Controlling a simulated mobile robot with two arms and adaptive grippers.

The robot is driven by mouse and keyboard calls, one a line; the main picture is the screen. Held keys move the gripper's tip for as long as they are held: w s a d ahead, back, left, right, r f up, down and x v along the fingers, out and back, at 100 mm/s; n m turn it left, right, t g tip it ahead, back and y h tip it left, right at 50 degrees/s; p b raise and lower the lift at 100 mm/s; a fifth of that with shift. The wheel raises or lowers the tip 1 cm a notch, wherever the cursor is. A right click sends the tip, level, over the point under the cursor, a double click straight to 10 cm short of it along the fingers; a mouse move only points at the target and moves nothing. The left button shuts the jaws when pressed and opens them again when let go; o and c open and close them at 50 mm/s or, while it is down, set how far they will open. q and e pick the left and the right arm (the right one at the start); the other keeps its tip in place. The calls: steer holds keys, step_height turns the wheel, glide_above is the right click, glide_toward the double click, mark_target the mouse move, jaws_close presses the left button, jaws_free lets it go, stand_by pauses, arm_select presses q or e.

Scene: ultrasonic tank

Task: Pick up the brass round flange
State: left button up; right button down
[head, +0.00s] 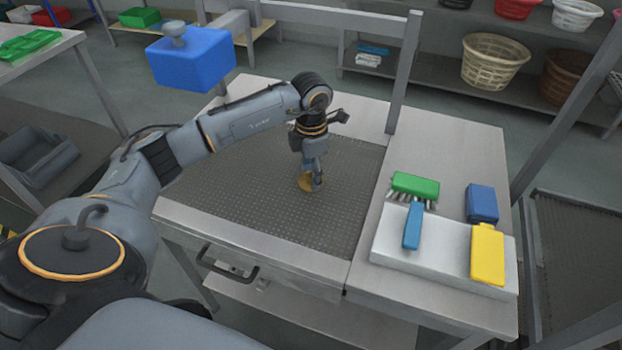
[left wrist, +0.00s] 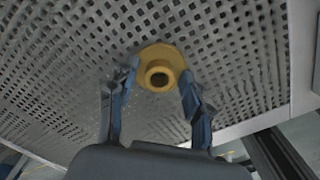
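The brass round flange (head: 304,183) lies on the perforated grey mat (head: 245,200) of the workbench. In the left wrist view the flange (left wrist: 159,70) shows as a yellow disc with a raised hub and a dark hole. My left gripper (head: 314,182) points down at the flange. In the left wrist view its two fingers (left wrist: 157,93) are apart, one on each side of the flange's near part. I cannot tell whether they touch it. My right gripper is in neither view.
A blue box (head: 481,203) stands nearby. A metal post (head: 405,75) rises behind the mat. The mat around the flange is clear.

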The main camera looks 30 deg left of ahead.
arm_select(q)
steer(key=shift+s+f, duration=0.25)
steer(key=shift+f, duration=0.05)
jaws_close()
